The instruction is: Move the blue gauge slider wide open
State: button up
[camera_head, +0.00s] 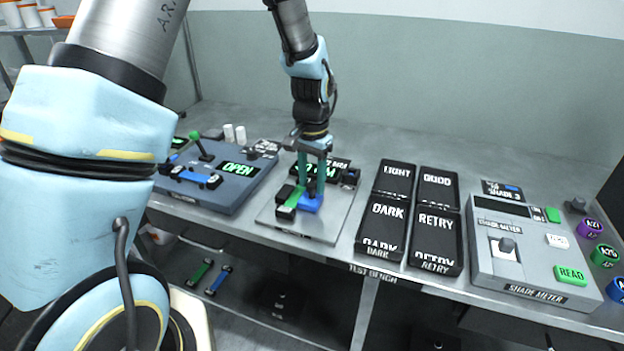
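The blue gauge slider (309,205) is a small blue block on a grey gauge plate (332,226) on the bench. A dark knob-like part shows between the fingertips. I cannot tell whether the fingers touch it or grip it. A black display with green lettering (330,171) stands behind the fingers, which partly hide it and make its reading unclear.
Left is a blue-grey console (226,200) with a display reading OPEN and a green-knobbed lever (200,146). Right are black bins (436,222) labelled LIGHT, DARK, GOOD and RETRY, then a shade meter (530,255) and coloured buttons (590,228). The bench behind is mostly clear.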

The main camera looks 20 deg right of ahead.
grip_shut()
dwell(1.1)
